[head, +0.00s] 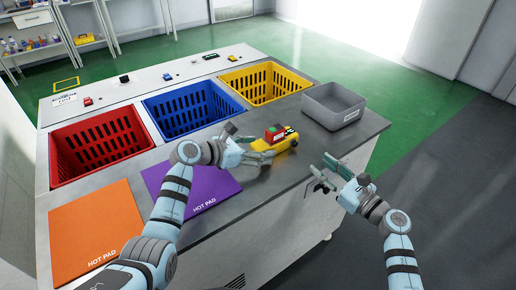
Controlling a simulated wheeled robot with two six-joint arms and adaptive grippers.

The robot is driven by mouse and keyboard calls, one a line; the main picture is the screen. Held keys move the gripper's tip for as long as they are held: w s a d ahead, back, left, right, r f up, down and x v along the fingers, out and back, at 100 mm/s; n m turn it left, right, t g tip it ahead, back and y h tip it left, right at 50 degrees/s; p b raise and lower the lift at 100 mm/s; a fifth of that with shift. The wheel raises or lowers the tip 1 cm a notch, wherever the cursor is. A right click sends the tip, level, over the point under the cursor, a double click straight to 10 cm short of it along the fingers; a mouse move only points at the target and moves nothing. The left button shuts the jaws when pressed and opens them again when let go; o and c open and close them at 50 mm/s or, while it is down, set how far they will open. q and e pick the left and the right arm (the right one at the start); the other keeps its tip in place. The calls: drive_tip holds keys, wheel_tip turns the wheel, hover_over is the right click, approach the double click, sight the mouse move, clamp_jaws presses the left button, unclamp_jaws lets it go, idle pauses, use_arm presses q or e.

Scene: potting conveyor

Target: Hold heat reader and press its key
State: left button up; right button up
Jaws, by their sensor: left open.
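The heat reader (284,143) is a small yellow device with a red and dark green upper part. It lies on the grey counter between the yellow basket and the counter's front edge. My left gripper (259,148) is open, with its fingers at the left end of the reader. Whether they touch it I cannot tell. My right gripper (320,172) is open and empty, to the right of the reader near the counter's front edge. The reader's key cannot be made out clearly.
Red (100,143), blue (188,110) and yellow (264,82) baskets sit in the counter. A grey bin (335,104) stands at the right end. Orange (94,232) and purple (192,186) hot pads lie in front.

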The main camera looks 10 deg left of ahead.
use_arm(q)
drive_tip(key=shift+c, duration=0.4)
drive_tip(key=c, duration=1.3)
use_arm(e)
clamp_jaws()
